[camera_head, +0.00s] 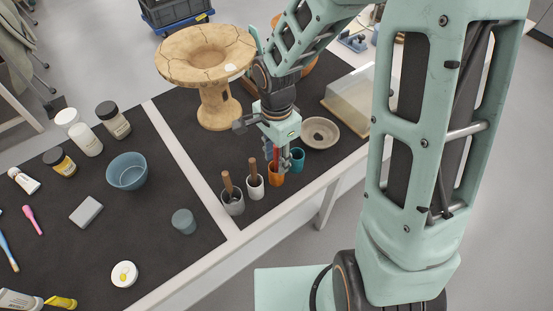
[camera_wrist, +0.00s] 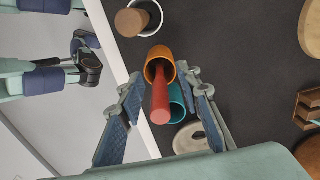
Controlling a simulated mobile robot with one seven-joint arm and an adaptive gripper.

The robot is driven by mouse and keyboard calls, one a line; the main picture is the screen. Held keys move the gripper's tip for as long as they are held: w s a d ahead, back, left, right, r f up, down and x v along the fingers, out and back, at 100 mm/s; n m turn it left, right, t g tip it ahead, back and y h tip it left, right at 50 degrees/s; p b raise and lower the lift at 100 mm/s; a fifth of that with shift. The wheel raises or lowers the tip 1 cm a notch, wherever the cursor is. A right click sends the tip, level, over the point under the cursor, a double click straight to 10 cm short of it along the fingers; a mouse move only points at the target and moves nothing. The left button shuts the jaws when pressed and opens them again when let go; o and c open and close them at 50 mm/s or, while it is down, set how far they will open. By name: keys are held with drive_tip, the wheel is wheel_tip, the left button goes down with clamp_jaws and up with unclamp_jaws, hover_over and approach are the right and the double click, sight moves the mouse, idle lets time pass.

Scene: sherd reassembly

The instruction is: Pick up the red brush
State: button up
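The red brush (camera_wrist: 159,101) stands handle-up in an orange cup (camera_wrist: 158,56). In the head view its red handle (camera_head: 276,153) shows as a thin strip above the orange cup (camera_head: 275,176). The brush's lower end is hidden inside the cup. My gripper (camera_wrist: 160,77) is open, with one finger on each side of the red handle and gaps visible on both sides. In the head view my gripper (camera_head: 283,158) points down over the orange cup and partly hides the handle.
A teal cup (camera_head: 298,160) stands close beside the orange one. White (camera_head: 256,189) and grey (camera_head: 232,204) cups with brown handles stand to the left. A shallow dish (camera_head: 320,133) and a large pedestal vessel (camera_head: 211,70) stand behind. The table's front edge is near the cups.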

clamp_jaws()
drive_tip(key=shift+r, duration=0.1)
wheel_tip(320, 180, up, 10)
drive_tip(key=shift+f+p, duration=0.1)
drive_tip(key=shift+p, duration=0.4)
